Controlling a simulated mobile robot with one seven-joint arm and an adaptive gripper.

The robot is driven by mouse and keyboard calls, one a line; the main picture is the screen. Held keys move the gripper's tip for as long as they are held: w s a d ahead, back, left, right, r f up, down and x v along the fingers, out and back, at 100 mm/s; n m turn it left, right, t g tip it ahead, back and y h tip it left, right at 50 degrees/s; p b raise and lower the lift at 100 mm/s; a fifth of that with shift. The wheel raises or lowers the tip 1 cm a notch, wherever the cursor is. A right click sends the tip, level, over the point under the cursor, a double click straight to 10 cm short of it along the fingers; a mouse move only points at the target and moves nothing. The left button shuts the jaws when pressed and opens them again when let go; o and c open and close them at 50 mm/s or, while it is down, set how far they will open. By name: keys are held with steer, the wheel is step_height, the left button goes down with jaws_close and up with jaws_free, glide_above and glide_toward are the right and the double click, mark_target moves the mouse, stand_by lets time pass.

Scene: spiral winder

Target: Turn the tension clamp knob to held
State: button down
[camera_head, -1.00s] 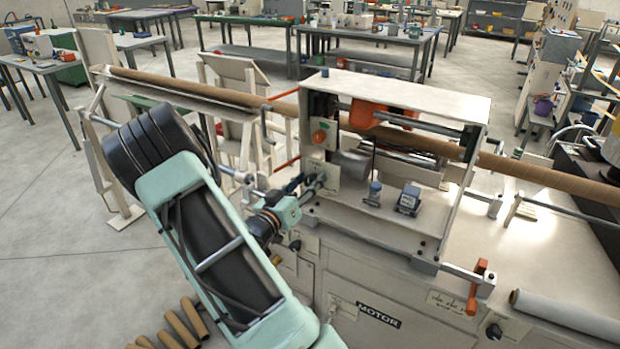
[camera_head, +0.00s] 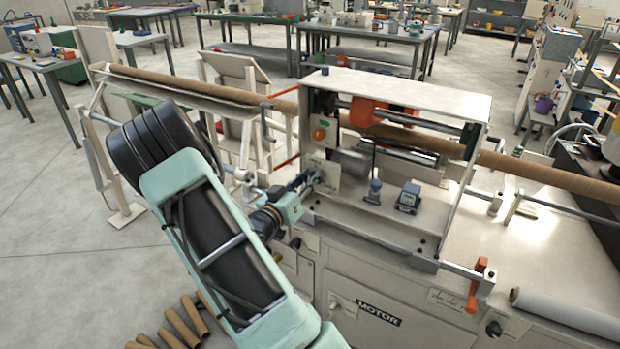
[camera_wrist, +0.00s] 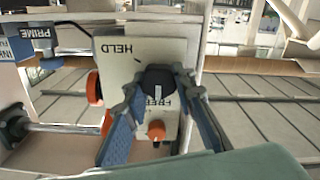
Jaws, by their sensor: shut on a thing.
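The tension clamp knob (camera_wrist: 158,80) is a dark knob on a pale plate (camera_wrist: 115,70) in the wrist view. The plate reads HELD above the knob and, partly covered, FREE beside and below it. My gripper (camera_wrist: 160,85) has its blue-grey fingers on both sides of the knob and is shut on it. Which mark the knob points to cannot be told. In the head view my gripper (camera_head: 310,180) reaches the plate (camera_head: 332,172) at the left end of the winder's frame. The knob is hidden there by the fingers.
An orange knob (camera_wrist: 157,130) sits just below the clamp knob, close to the fingers. A PRIME label (camera_wrist: 42,40) is at the upper left. In the head view, a blue-grey box (camera_head: 408,198) stands right of the plate, and a long brown tube (camera_head: 540,172) crosses the machine.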

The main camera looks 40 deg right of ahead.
steer(key=shift+f, duration=0.1)
steer(key=shift+f+m+b, duration=0.15)
steer(key=shift+m+b, duration=0.55)
steer(key=shift+b, duration=0.35)
steer(key=m+b, duration=0.3)
steer(key=b, duration=0.2)
steer(key=shift+s+f, duration=0.15)
steer(key=m+b, duration=0.4)
steer(key=b, duration=0.1)
steer(key=m+b, duration=0.3)
steer(key=b, duration=0.2)
steer(key=shift+s+d+f+m, duration=0.1)
steer(key=shift+m, duration=0.2)
steer(key=m+b, duration=0.7)
steer(key=b, duration=0.3)
steer(key=shift+s+f+b, duration=0.1)
steer(key=shift+b, duration=0.3)
steer(key=m+b, duration=0.3)
steer(key=b, duration=0.1)
steer(key=shift+m+b, duration=0.9)
steer(key=shift+r, duration=0.25)
